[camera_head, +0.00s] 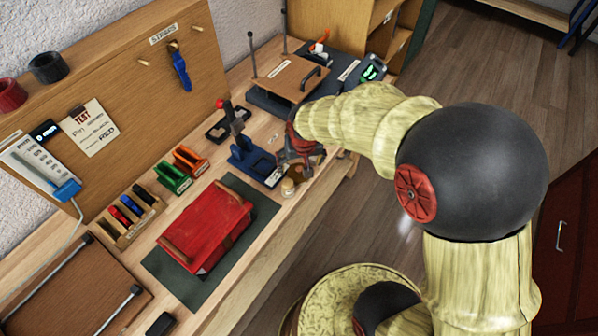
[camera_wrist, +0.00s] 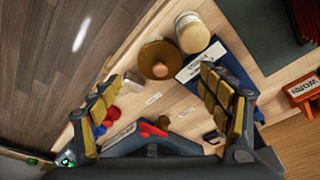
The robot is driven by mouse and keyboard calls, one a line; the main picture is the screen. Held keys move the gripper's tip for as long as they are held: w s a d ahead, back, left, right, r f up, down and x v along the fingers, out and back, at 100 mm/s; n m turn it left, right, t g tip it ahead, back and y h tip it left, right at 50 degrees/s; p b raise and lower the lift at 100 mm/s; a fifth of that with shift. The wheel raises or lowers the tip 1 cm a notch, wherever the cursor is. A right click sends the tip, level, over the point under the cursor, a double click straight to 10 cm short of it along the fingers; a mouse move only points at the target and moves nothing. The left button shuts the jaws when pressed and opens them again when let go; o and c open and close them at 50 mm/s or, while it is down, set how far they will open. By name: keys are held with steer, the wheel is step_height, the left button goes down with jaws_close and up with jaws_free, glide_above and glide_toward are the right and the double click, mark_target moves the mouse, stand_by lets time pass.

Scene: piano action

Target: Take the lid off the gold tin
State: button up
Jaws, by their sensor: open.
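The gold tin (camera_wrist: 153,66) shows in the wrist view as a round, brownish-gold shape seen from above. A small tan knob (camera_wrist: 161,71) stands on its lid, and the lid appears to be on. My gripper (camera_wrist: 162,78) is open, its yellow-padded fingers wide apart. The tin lies just beyond the fingertips, roughly centred between them, with nothing held.
A pale jar (camera_wrist: 192,32) stands close beside the tin; it also shows in the head view (camera_head: 288,187). A white label card and a blue holder (camera_head: 250,157) are next to the tin. A red case (camera_head: 208,222) lies on a dark green mat (camera_head: 262,207). A pegboard stands behind.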

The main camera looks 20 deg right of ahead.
mark_target(299, 170)
steer(key=b+x, duration=0.1)
steer(key=x, duration=0.4)
steer(key=shift+f+b, duration=0.1)
steer(key=shift+b, duration=0.3)
steer(key=c, duration=1)
